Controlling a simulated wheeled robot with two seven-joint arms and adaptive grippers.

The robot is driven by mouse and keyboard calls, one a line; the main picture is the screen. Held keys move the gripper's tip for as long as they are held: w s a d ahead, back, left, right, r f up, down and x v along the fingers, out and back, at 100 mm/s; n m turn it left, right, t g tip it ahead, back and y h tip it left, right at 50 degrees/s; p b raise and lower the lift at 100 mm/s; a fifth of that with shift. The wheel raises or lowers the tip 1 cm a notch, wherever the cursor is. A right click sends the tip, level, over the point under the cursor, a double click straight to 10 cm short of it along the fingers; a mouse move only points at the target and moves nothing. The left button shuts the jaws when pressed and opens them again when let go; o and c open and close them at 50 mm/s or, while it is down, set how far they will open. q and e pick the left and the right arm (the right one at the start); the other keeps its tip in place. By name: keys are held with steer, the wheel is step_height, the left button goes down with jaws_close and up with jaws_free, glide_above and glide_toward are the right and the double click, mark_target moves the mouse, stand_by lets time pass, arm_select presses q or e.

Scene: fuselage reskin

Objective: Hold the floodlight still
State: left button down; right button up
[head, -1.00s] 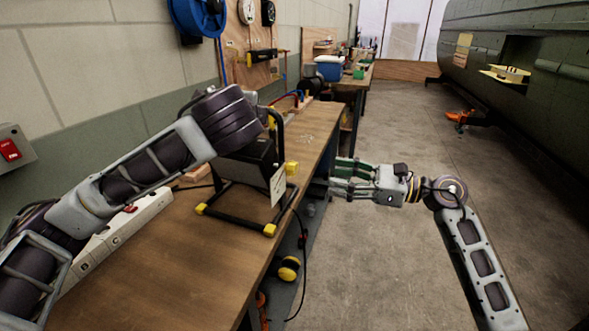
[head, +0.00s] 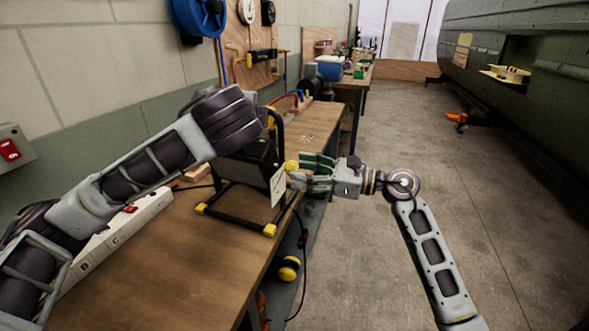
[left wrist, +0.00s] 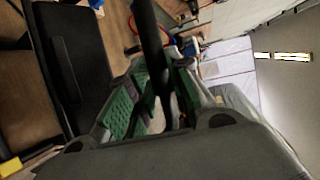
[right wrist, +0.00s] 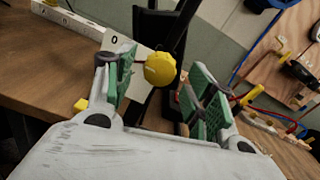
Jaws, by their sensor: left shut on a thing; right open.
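The black floodlight (head: 248,172) stands on the workbench on a tubular frame with yellow feet. My left gripper (left wrist: 158,90) is shut on its black bar (left wrist: 150,30), seen in the left wrist view; in the head view my left arm hides these fingers. A yellow knob (right wrist: 160,69) sits at the floodlight's side, with a white tag (head: 278,186) beside it. My right gripper (right wrist: 163,92) is open, its green-padded fingers on either side of the knob in the right wrist view. I cannot tell whether the pads touch it.
The wooden workbench (head: 150,265) carries a white power strip (head: 125,228) at the left. A black cable hangs past the bench's right edge. A yellow-and-black object (head: 289,268) lies below it. The aisle floor (head: 370,270) is open, and the green fuselage (head: 520,45) stands at the right.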

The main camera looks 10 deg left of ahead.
steer(key=shift+w+a, duration=0.25)
steer(key=shift+a, duration=1.05)
steer(key=c, duration=1)
steer(key=shift+m, duration=0.8)
steer(key=o, duration=1)
steer(key=shift+d, duration=0.15)
steer(key=s+d, duration=0.2)
steer(key=d, duration=0.9)
steer(key=shift+d, duration=0.3)
